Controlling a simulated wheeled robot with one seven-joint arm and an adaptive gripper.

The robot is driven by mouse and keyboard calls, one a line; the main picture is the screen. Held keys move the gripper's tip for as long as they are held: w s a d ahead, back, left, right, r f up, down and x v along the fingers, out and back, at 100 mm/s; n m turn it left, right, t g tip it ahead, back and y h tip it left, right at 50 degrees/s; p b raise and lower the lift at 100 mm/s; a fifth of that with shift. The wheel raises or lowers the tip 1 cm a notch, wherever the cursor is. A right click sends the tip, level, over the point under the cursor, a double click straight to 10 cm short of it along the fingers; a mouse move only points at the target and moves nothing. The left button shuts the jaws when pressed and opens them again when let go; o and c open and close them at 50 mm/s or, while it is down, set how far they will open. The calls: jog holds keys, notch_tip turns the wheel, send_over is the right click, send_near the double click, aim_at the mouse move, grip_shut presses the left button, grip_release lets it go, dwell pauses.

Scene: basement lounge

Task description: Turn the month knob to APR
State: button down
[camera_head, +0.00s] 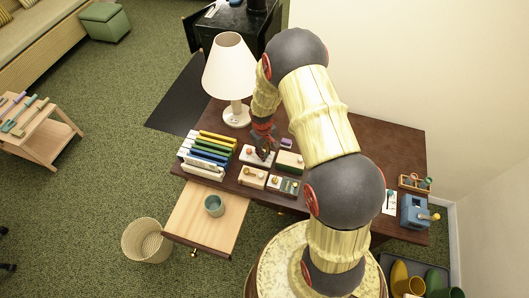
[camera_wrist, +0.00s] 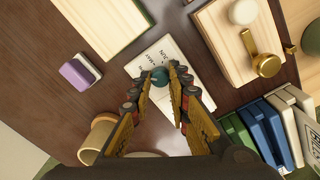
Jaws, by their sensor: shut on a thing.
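The month knob (camera_wrist: 160,77) is a small teal round knob on a white plate (camera_wrist: 190,65) with dark month lettering, seen in the wrist view. One label looks like JUN; the others are too small or partly hidden to read surely. My gripper (camera_wrist: 161,71) is shut on the knob, one fingertip on each side. I cannot tell which month the knob points to. In the head view, my gripper (camera_head: 263,148) is over the white plate (camera_head: 248,158) on the dark desk, and the knob is hidden.
A purple and white block (camera_wrist: 80,70) lies beside the plate. A wooden block with a brass lever (camera_wrist: 262,66) is on the other side, near upright books (camera_head: 205,152). A lamp (camera_head: 229,70) stands behind. An open drawer (camera_head: 190,222) holds a green cup (camera_head: 214,205).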

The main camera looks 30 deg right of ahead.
jog(key=c, duration=1.7)
grip_release()
jog(key=shift+o, duration=0.2)
notch_tip(320, 180, up, 12)
jog(key=shift+a, duration=0.3)
jog(key=shift+s, duration=0.1)
jog(key=s+a+r+t+b, duration=0.1)
jog(key=s+a+r, duration=0.2)
jog(key=s+r, duration=0.4)
jog(key=s+a+r+m+t, duration=0.1)
jog(key=s+a+r+t, duration=0.1)
jog(key=s+r, duration=0.6)
jog(key=s+a+r+m+t+b, duration=0.1)
jog(key=s+a+r, duration=0.4)
jog(key=r, duration=0.9)
jog(key=s+t, duration=0.1)
jog(key=s, duration=0.2)
jog(key=shift+s+r+y+b, duration=0.15)
jog(key=shift+r+y+b, duration=0.1)
jog(key=shift+y+b, duration=0.05)
